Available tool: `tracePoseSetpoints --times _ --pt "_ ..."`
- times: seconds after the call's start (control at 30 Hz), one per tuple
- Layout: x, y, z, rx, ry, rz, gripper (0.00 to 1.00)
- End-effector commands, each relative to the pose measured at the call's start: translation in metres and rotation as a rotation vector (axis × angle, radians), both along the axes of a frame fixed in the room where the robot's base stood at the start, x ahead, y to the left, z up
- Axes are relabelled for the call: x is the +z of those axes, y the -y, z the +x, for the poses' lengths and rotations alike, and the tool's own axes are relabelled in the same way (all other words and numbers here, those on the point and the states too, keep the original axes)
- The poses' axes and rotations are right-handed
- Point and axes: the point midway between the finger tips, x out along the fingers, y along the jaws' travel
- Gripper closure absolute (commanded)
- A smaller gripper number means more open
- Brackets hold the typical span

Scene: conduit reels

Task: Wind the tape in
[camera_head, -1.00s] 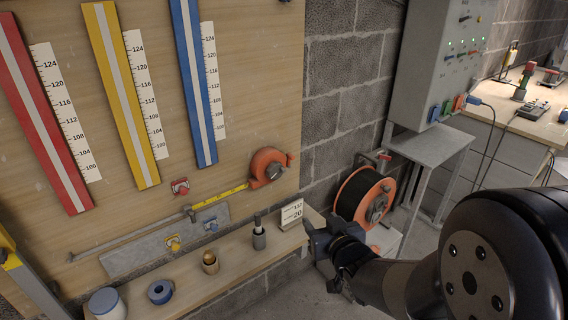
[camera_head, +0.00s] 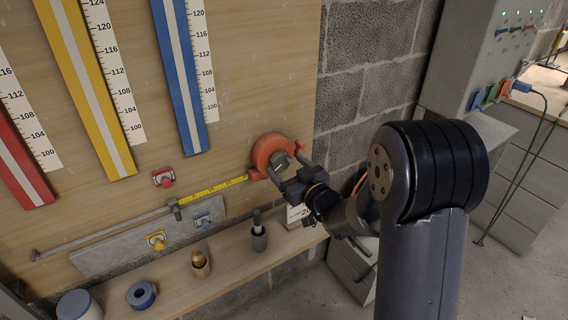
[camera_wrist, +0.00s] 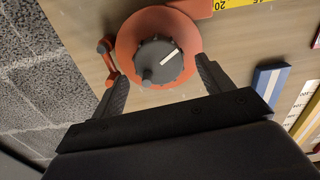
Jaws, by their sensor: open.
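The orange tape reel (camera_head: 268,150) is fixed on the wooden board, with a yellow tape (camera_head: 214,190) drawn out of it to the left, down to a bracket on a grey rod. In the wrist view the orange reel (camera_wrist: 190,32) has a dark grey hub (camera_wrist: 162,62) with a white mark and a small knob. An orange lever (camera_wrist: 106,58) sticks out at its side. My gripper (camera_wrist: 162,70) is open, its two fingers on either side of the hub's near side. In the head view my gripper (camera_head: 286,168) is at the reel's lower right. Contact cannot be told.
A red clip (camera_head: 163,177) is on the board. The block wall (camera_head: 370,70) is right of it. A grey cabinet (camera_head: 490,50) stands farther right.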

Motion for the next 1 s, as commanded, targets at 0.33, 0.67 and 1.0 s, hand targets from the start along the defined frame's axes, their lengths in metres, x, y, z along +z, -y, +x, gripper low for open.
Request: tracePoseSetpoints --times 0.33,0.67,1.0 --pt "0.0 -0.013 0.02 -0.001 0.0 0.0 0.25" --pt "0.0 -0.013 0.02 -0.001 0.0 0.0 0.36" --pt "0.0 -0.013 0.02 -0.001 0.0 0.0 0.64"
